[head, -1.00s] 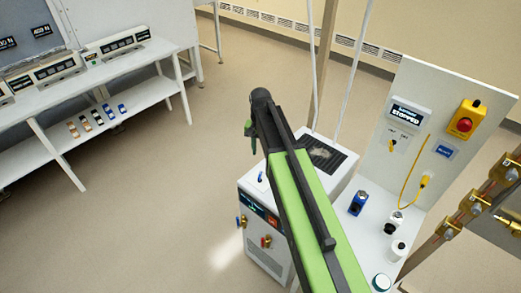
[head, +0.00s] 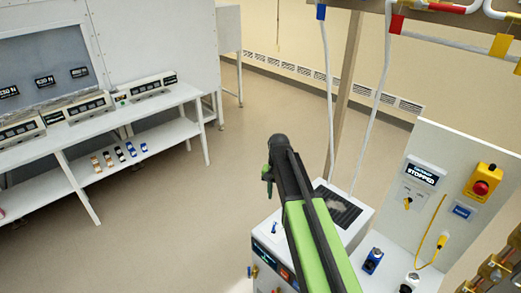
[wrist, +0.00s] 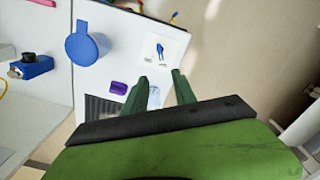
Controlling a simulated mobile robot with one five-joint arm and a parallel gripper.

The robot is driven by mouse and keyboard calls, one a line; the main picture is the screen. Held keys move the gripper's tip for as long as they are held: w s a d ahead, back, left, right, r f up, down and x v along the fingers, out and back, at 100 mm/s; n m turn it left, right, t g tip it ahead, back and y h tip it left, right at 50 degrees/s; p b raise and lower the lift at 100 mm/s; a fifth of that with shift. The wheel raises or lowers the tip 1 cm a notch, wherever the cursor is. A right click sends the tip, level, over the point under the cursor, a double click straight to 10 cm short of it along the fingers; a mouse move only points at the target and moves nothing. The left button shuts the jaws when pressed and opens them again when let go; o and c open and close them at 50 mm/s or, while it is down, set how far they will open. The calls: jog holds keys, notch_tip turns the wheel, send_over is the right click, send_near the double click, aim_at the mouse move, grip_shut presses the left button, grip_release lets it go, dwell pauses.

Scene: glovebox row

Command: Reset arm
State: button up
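My green arm reaches up from the bottom of the head view. My gripper (head: 268,178) is at its far end, above the left side of a white cabinet (head: 268,238) with a dark grille on top. In the wrist view my gripper (wrist: 164,84) shows two green fingers with a gap between them. Nothing is seen between the fingers. Below them are the cabinet's white top, a small blue switch (wrist: 160,49) on a pale plate and a purple piece (wrist: 118,88).
A white panel (head: 440,165) with a red button (head: 481,188) and a "STOPPED" display (head: 421,173) stands at the right. A white bench (head: 110,118) with meters is at the left. Pipes (head: 435,38) hang at top right. Floor (head: 190,215) between bench and cabinet is clear.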

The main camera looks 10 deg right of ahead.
jog(key=s+f+n+b, duration=0.4)
jog(key=s+f+b, duration=0.7)
jog(key=s, duration=0.4)
jog(key=shift+s+f+n, duration=0.15)
jog(key=shift+f+n, duration=0.1)
jog(key=shift+n, duration=0.05)
jog(key=shift+d, duration=0.1)
